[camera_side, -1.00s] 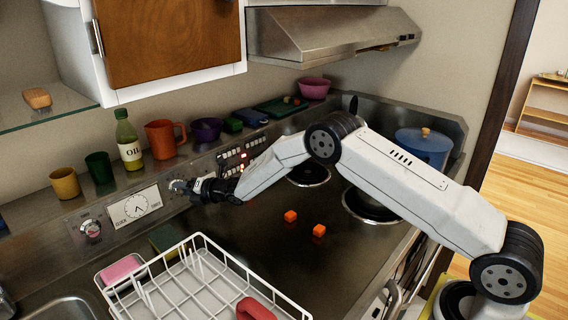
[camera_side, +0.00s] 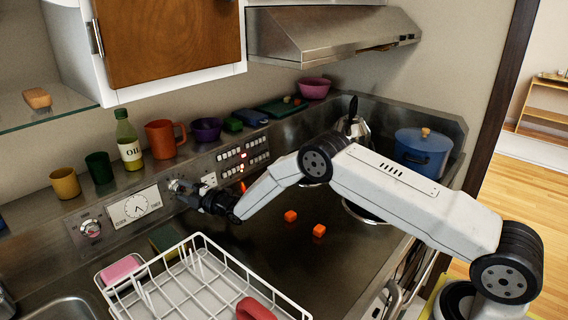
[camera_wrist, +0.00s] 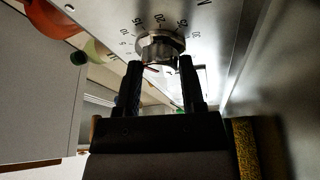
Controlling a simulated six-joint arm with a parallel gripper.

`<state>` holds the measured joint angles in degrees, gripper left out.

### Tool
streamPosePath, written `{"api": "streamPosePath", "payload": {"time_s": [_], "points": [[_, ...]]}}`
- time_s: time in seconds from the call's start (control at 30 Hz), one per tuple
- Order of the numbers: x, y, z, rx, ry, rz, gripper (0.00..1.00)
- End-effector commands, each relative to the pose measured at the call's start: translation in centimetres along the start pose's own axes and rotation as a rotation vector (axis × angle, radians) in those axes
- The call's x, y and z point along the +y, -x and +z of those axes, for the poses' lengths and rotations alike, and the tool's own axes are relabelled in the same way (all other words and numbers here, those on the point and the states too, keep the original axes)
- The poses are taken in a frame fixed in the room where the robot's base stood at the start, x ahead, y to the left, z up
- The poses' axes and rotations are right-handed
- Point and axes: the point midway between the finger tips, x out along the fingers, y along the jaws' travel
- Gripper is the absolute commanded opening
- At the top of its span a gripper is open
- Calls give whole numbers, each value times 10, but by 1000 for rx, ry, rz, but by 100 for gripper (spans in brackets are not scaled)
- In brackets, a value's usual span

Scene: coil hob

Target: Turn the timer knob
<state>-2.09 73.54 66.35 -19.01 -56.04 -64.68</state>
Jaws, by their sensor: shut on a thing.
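The timer knob (camera_wrist: 160,45) is a round metal dial on the steel back panel, ringed by printed numbers, at the top middle of the wrist view. In the side view the knob (camera_side: 175,185) is right of the clock face, small and partly hidden by my gripper. My gripper (camera_side: 186,191) reaches the panel from the right and is shut on the knob. In the wrist view its two dark fingers (camera_wrist: 161,63) stand on either side of the knob. Exact finger contact is hard to see.
A clock face (camera_side: 134,208) and another knob (camera_side: 91,228) are left on the panel; buttons (camera_side: 243,154) are right. A white dish rack (camera_side: 207,277) stands in front. Cups and an oil bottle (camera_side: 128,143) line the ledge above.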

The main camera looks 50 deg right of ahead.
Motion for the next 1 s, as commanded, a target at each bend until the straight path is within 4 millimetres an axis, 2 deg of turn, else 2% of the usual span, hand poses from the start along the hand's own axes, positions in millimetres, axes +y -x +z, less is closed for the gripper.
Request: {"api": "streamPosePath", "payload": {"time_s": [0.23,0.63,0.67,0.73,0.77,1.0], "points": [[1,0,0,-8,-59,23,0],[1,-1,0,-10,-64,26,0],[1,-1,0,-10,-64,26,60],[1,0,0,-9,-64,26,82],[1,0,0,-9,-63,25,86],[0,0,0,-9,-63,24,86]]}}
